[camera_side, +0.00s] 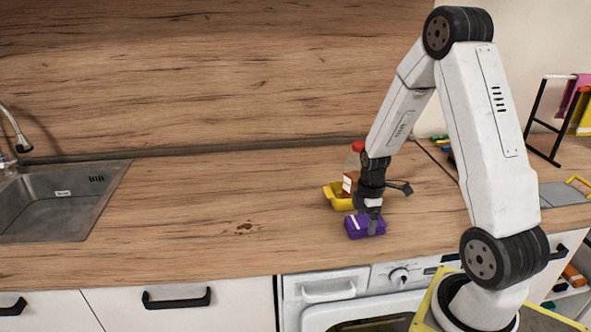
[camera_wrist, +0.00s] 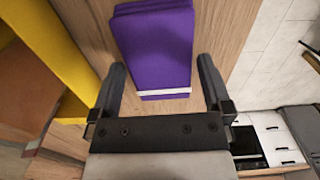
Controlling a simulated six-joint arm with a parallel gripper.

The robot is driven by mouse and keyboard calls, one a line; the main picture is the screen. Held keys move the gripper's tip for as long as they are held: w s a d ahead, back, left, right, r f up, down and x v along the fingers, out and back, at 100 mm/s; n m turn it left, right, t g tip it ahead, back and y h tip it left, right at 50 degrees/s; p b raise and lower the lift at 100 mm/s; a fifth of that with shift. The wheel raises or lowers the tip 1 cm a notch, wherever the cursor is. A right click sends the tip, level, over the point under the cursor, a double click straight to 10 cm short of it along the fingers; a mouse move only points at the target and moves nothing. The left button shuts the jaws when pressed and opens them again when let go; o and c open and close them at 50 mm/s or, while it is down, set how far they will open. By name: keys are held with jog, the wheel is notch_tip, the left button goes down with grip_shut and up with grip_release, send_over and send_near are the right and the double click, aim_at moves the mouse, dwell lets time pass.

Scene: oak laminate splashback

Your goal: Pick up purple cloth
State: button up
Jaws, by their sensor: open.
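The purple cloth (camera_side: 359,228) is a folded block with a pale band, lying on the wooden counter near its front edge. In the wrist view the cloth (camera_wrist: 155,45) shows at the top centre, with a white stripe near its lower end. My gripper (camera_side: 374,222) is right at the cloth in the side view and hides part of it. In the wrist view my gripper (camera_wrist: 160,80) is open, with one finger on each side of the cloth's lower end. I cannot tell whether the fingers touch it.
A yellow container (camera_side: 336,196) stands just behind the cloth, with a bottle with a red cap (camera_side: 358,147) by it. In the wrist view the yellow container (camera_wrist: 52,45) is close to the left finger. A sink (camera_side: 60,200) is at far left. The counter between is clear except a brown stain (camera_side: 246,227).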

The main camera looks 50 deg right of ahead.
aim_at(366, 221)
jog(key=shift+f, duration=0.75)
jog(key=c, duration=0.9)
jog(key=shift+r, duration=0.15)
jog(key=shift+r, duration=4.9)
